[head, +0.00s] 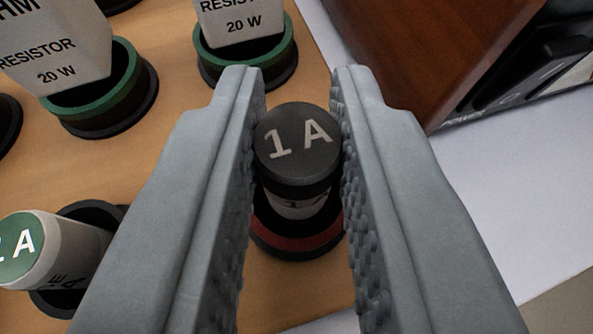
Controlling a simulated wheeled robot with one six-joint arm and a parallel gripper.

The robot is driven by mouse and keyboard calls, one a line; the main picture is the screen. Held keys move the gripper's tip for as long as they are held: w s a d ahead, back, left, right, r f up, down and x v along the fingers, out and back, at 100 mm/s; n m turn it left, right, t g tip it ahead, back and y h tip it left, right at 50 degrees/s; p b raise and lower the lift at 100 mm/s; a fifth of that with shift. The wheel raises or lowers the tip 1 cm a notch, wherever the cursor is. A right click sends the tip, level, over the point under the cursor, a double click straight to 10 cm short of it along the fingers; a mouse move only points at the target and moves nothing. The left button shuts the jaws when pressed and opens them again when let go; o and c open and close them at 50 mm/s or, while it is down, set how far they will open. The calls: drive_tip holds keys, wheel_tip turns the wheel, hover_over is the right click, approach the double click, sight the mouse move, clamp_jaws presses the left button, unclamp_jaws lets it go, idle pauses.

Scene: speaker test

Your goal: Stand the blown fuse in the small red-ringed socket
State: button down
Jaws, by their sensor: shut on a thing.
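The fuse (297,148) has a black cap marked 1 A and a pale body. My gripper (298,140) is shut on it, one grey ridged finger on each side of the cap. The fuse looks about upright. The red-ringed socket (297,243) is right below it, with a dark base and a red ring. The fuse hides the socket's middle and far side. I cannot tell whether the fuse's lower end is inside the ring or just above it.
A green-capped fuse (35,255) leans at a dark socket (90,215) on the left. Two white resistors (60,45) (242,22) stand in green-ringed sockets on the tan board (190,150). A wooden cabinet (440,50) with a dark switch (535,70) is at upper right. White table lies at right.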

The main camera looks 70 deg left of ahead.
drive_tip(key=shift+f, duration=0.35)
drive_tip(key=shift+f, duration=0.25)
drive_tip(key=c, duration=1.3)
unclamp_jaws()
drive_tip(key=shift+r, duration=0.3)
drive_tip(key=v, duration=1.2)
drive_tip(key=shift+f, duration=0.1)
